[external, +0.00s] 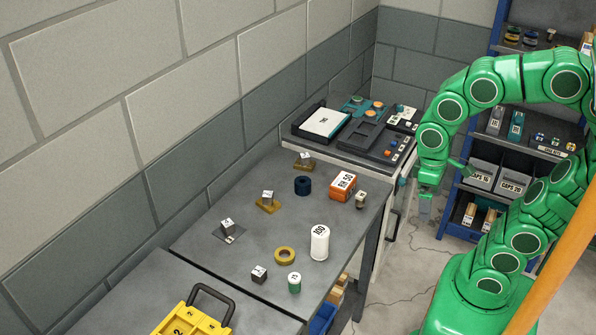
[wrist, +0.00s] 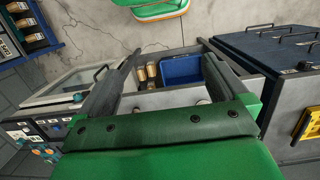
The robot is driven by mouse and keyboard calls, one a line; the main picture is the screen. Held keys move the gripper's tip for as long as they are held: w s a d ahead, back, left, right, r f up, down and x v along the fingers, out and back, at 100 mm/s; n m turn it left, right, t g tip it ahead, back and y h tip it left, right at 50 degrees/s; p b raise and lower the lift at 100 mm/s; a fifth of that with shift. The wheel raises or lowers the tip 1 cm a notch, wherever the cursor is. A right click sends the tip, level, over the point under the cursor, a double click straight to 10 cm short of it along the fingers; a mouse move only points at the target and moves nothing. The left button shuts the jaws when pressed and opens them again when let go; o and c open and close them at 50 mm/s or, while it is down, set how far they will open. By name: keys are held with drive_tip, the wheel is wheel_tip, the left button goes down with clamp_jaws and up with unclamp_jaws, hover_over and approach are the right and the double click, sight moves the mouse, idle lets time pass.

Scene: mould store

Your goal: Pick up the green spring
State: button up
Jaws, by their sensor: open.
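The green spring (external: 294,283) is a small upright green cylinder with a pale, numbered top. It stands near the front edge of the grey table (external: 205,250) in the external view. I do not make it out in the wrist view. My gripper (external: 425,209) hangs beyond the table's right edge, beside the cabinet at the back, well away from the spring. In the wrist view, its two fingers (wrist: 170,57) are spread apart with nothing between them.
An orange box (external: 343,186) stands farther back. Table centre is mostly clear.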

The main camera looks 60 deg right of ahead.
drive_tip(key=s, duration=0.1)
drive_tip(key=s+f, duration=0.1)
drive_tip(key=s+d+f, duration=0.1)
drive_tip(key=s, duration=0.1)
drive_tip(key=c, duration=0.6)
drive_tip(key=shift+c, duration=0.2)
drive_tip(key=shift+w, duration=0.15)
